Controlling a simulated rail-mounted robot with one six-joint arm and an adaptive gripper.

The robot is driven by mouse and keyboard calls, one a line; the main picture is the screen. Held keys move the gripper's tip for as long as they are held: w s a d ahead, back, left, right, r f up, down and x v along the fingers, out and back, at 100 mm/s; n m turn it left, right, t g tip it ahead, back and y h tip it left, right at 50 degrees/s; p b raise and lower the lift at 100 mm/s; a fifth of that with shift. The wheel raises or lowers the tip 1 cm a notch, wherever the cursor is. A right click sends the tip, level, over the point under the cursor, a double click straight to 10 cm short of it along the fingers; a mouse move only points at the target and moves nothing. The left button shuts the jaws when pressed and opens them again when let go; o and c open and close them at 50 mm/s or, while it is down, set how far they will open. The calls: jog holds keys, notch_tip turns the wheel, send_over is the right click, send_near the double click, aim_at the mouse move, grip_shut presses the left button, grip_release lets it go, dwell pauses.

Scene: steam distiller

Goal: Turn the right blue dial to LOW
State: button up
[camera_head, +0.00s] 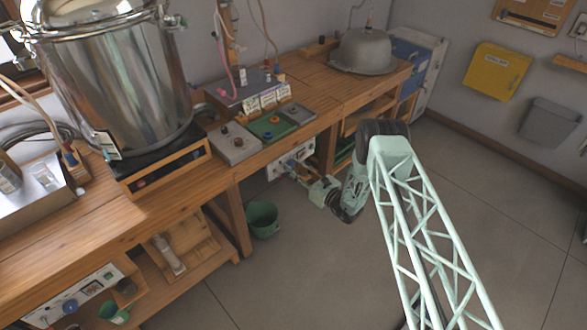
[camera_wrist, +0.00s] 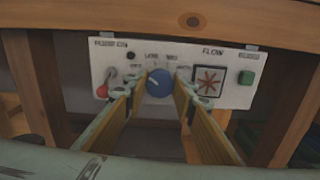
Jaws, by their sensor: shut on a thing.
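The right blue dial (camera_wrist: 159,83) sits on a white control panel (camera_wrist: 224,95) under the workbench, with small labels in an arc above it. LOW seems to stand above the dial, slightly left. A faint pale mark shows on the dial's upper left, too small to read surely. My gripper (camera_wrist: 158,88) reaches straight at the panel, its two fingers closed on the dial's left and right sides. In the head view, my gripper (camera_head: 296,172) meets the right panel (camera_head: 278,170) below the bench edge; the dial is hard to make out there.
The panel also has a red-tipped switch (camera_wrist: 102,91), a flow gauge (camera_wrist: 208,80) and a green button (camera_wrist: 246,78). Wooden bench legs flank it. A second panel (camera_head: 97,284) with a blue dial (camera_head: 70,306) is at lower left. A green bucket (camera_head: 262,219) stands on the floor.

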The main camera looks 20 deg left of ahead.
jog(key=shift+m, duration=0.3)
jog(key=m+b, duration=0.2)
jog(key=m, duration=0.1)
jog(key=shift+f, duration=0.1)
jog(key=shift+m+b, duration=0.85)
jog(key=shift+m, duration=0.95)
jog(key=o, duration=0.8)
jog(key=shift+o, duration=0.2)
jog(key=shift+d, duration=0.1)
